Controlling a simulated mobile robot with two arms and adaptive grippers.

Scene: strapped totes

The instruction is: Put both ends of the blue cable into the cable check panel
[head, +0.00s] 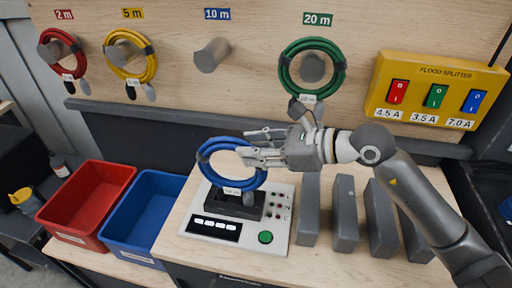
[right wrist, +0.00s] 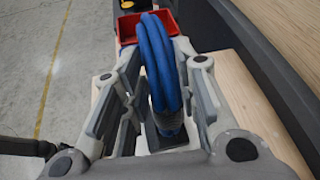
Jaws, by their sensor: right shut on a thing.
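The coiled blue cable (head: 207,148) is held upright over the cable check panel (head: 184,241), a pale box with a dark raised block (head: 221,203), several small lights and a green button (head: 265,237). My right gripper (head: 250,146) is shut on the right side of the coil. In the right wrist view the blue coil (right wrist: 157,60) stands between its fingers. One grey cable end (head: 249,198) hangs at the block; I cannot tell whether it is seated. The other end is hidden. My left gripper is not in view.
A red tote (head: 66,217) and a blue tote (head: 119,228) stand left of the panel. Several grey blocks (head: 345,205) stand to its right, under my right arm. Red, yellow and green (head: 284,79) coils hang behind; the 10 m peg (head: 211,55) is empty. A yellow splitter box (head: 430,92) is at right.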

